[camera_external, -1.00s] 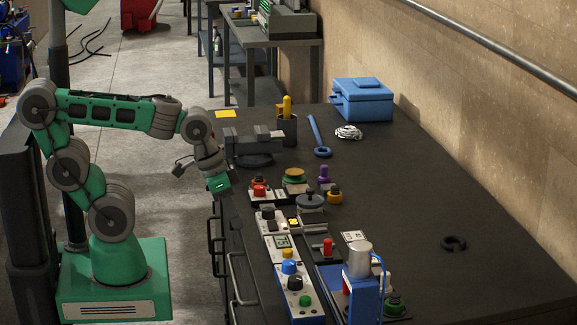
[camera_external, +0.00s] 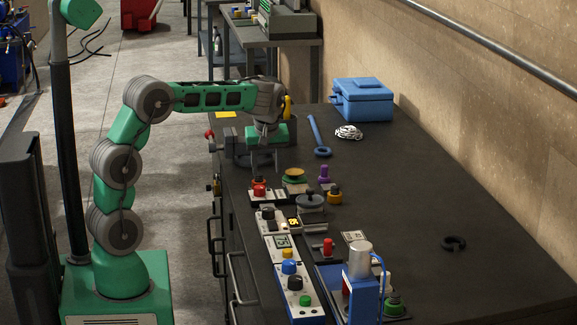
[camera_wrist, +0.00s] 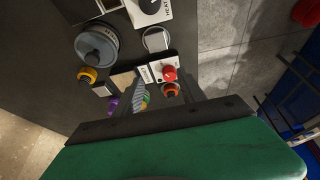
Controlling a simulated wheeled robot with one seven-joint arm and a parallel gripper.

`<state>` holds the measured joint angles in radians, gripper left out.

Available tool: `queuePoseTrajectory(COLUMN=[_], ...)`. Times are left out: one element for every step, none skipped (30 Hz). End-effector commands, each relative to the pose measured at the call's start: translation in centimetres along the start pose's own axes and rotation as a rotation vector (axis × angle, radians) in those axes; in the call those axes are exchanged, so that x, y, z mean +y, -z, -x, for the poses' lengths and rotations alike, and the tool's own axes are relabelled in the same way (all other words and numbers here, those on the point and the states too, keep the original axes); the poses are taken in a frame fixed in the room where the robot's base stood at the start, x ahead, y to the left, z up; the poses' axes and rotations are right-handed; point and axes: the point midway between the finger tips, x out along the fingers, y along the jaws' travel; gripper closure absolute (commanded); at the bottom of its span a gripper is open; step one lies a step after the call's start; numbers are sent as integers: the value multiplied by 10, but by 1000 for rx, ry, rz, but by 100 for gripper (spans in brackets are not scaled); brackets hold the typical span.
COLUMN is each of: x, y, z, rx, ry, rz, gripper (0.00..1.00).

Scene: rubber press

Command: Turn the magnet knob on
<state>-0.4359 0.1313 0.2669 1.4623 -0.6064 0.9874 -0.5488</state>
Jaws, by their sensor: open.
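I cannot tell which of the controls is the magnet knob; no magnet label is readable. In the wrist view my gripper (camera_wrist: 158,88) shows two dark fingers spread apart. Between and beyond them are a red knob (camera_wrist: 169,72) on a white plate and an orange-red knob (camera_wrist: 171,90). A round grey knob (camera_wrist: 97,45) and a yellow-orange knob (camera_wrist: 87,75) lie to the left. The red knob (camera_external: 260,190) is on the near side of my gripper in the external view.
A panel with a black knob (camera_external: 267,214), and one with a blue knob (camera_external: 289,267) and green button (camera_external: 305,300), line the bench's left edge. A blue press (camera_external: 361,290) stands in front. A blue toolbox (camera_external: 363,100) is at the back. The bench's right side is mostly clear.

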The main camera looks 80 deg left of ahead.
Motion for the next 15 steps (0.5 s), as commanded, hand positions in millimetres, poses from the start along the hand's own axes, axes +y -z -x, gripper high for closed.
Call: queuePoseTrajectory(x=[-3, -5, -7, -8, -9, -10, -10, -10, -11, -11, -12, -12, -13, -13, -13], y=[18, 26, 34, 38, 40, 41, 42, 42, 42, 42, 41, 41, 42, 42, 42], z=[-21, -27, -33, -36, -39, -42, -44, -48, -54, -60, -66, -73, -79, -85, -92], rx=[9, 14, 20, 23, 25, 26, 26, 26, 26, 26, 24, 25, 25, 24, 25], ry=[32, 45, 57, 62, 67, 69, 70, 70, 70, 70, 70, 71, 70, 70, 68], rz=[96, 140, 186, 208, 223, 232, 234, 232, 230, 231, 229, 228, 228, 228, 227], gripper=[48, 47, 47, 47, 47, 47, 47, 47, 47, 47, 47, 47, 47, 47, 47])
